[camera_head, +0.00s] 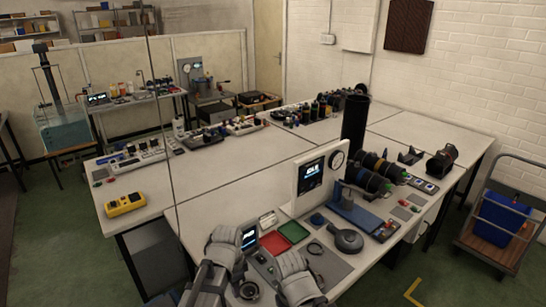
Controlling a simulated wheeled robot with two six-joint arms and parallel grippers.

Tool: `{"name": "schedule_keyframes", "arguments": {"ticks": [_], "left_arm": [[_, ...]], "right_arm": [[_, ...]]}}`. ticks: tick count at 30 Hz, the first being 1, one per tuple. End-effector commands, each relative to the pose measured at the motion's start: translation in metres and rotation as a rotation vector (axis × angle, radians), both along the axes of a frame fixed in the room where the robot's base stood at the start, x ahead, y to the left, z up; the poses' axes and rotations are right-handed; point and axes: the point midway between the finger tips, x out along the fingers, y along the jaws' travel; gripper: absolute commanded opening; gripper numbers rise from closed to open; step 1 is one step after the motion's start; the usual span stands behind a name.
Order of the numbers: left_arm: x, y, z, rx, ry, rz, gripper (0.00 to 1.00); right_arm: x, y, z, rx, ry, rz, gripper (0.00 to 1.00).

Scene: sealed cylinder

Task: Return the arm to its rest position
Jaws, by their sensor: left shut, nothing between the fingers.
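My left gripper (226,240) shows low in the head view, at the near edge of the white workbench (240,170). It is shut and empty, and its fingertips are hard to make out. It appears in front of a small dark display (249,237). A second grey part of mine (295,279) stands to its right at the bottom edge, over the bench front. I cannot make out its finger opening. Whether the arms touch the bench cannot be told.
Close by are a red tray (274,243), a green tray (293,232), a white panel with a gauge (318,180) and a blue press-like stand (352,212). A tall black cylinder (354,122) stands behind. A yellow meter (125,204) lies left. The bench's middle left is clear.

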Motion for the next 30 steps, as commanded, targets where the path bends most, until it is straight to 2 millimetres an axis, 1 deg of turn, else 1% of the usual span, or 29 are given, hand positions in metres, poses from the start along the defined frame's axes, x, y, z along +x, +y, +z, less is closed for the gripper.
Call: {"name": "schedule_keyframes", "arguments": {"ticks": [1, 3, 6, 12, 18, 19, 21, 26, 30], "left_arm": [[-0.009, 0.011, 0.0, -0.005, -0.004, 0.128, 0.0], [-0.014, 0.02, 0.0, -0.013, -0.007, 0.294, 0.0], [-0.021, 0.031, 0.0, -0.022, -0.011, 0.485, 0.0], [-0.032, 0.048, 0.0, -0.038, -0.018, 0.777, 0.0], [-0.041, 0.061, 0.0, -0.052, -0.024, 1.011, 0.0], [-0.042, 0.059, 0.0, -0.052, -0.024, 1.027, 0.0], [-0.046, 0.043, -0.003, -0.036, -0.014, 0.978, 0.0], [-0.059, 0.015, -0.007, 0.002, 0.001, 0.897, 0.0], [-0.072, -0.01, -0.011, 0.038, 0.013, 0.82, 0.0]], "right_arm": [[0.0, 0.0, 0.0, 0.0, 0.0, 0.0, 0.5], [0.0, 0.0, 0.0, 0.0, 0.0, 0.0, 0.5], [0.0, 0.0, 0.0, 0.0, 0.0, 0.0, 0.5], [0.0, 0.0, 0.0, 0.0, 0.0, 0.0, 0.5], [0.0, 0.0, 0.0, 0.0, 0.0, 0.0, 0.5], [0.0, 0.0, -0.001, 0.0, 0.0, 0.0, 0.5], [0.0, 0.0, -0.003, 0.0, 0.0, 0.0, 0.5], [0.0, 0.0, -0.007, 0.0, 0.0, 0.0, 0.5], [0.0, 0.0, -0.011, 0.0, 0.0, 0.0, 0.5]]}}
